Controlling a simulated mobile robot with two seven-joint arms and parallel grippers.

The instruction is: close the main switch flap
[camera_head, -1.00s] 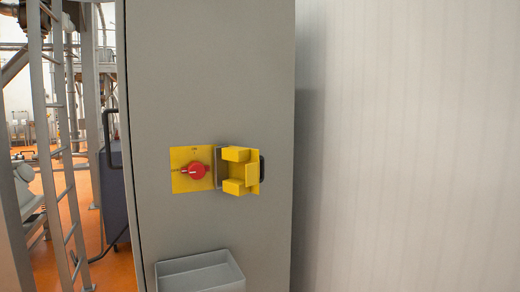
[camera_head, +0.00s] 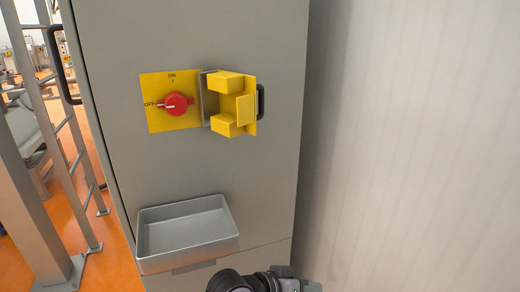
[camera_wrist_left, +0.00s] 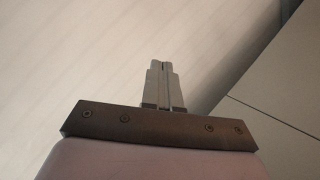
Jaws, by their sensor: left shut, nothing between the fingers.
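The yellow main switch flap (camera_head: 246,108) stands swung open to the right of the switch plate in the head view. Its box-like yellow inner side faces out, and a black handle (camera_head: 261,101) shows at its right edge. The yellow switch plate (camera_head: 157,84) carries a red rotary knob (camera_head: 176,104) with ON and OFF marks. My left gripper (camera_head: 290,281) shows in part at the bottom edge, below the flap and apart from it. In the left wrist view its two fingers (camera_wrist_left: 163,82) are together, with nothing between them. My right gripper is out of view.
A grey cabinet (camera_head: 270,175) bears the switch. An open grey tray (camera_head: 187,231) is fixed on its front, below the switch. A pale wall (camera_head: 420,150) fills the right side. A ladder (camera_head: 62,125) stands at the left.

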